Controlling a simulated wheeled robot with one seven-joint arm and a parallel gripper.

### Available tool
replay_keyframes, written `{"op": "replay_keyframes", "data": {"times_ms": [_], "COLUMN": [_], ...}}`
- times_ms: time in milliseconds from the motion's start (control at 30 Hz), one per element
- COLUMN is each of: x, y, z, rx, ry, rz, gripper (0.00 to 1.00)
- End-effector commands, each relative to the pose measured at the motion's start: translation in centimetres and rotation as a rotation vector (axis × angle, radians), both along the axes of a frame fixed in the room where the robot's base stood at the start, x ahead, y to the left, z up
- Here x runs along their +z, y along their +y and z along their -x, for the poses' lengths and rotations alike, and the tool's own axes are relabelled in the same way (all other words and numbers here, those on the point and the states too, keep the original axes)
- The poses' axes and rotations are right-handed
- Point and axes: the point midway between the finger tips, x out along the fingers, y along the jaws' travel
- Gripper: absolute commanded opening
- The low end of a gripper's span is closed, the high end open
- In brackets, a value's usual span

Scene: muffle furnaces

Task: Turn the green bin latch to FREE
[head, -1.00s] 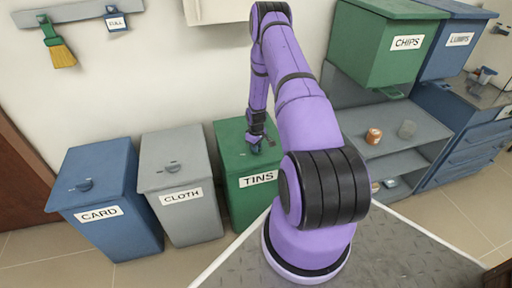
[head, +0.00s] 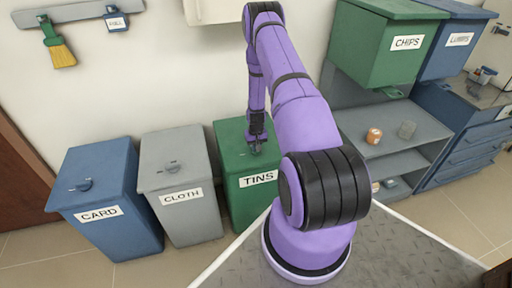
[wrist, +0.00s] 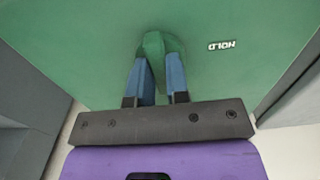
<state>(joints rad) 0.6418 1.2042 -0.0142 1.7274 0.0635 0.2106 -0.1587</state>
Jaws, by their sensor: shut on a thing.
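The green bin (head: 230,137) labelled TINS stands at the right end of the row of floor bins. Its green latch (wrist: 154,44) is on the lid, between my two blue fingertips in the wrist view. My gripper (wrist: 158,72) is shut on the latch from above; it also shows over the lid in the head view (head: 255,150). The latch's grip runs up and down in the wrist picture. The word HOLD (wrist: 222,46) is upside down on the lid, to the right of the latch. No FREE marking is visible.
A grey CLOTH bin (head: 177,150) and a blue CARD bin (head: 97,170) stand to the left, each with a lid latch. A grey shelf (head: 400,130) with small cans is at right, below a green CHIPS bin (head: 385,50).

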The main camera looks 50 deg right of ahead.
Motion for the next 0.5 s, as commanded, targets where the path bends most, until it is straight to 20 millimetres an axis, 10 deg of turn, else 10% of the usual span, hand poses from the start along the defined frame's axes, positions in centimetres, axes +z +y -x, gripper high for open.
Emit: {"op": "replay_keyframes", "data": {"times_ms": [467, 500], "x": [0.06, 0.06], "y": [-0.05, -0.05], "z": [-0.11, -0.11], "rx": [-0.017, -0.017], "ry": [-0.003, -0.003], "rz": [0.002, 0.002], "gripper": [0.0, 0.18]}}
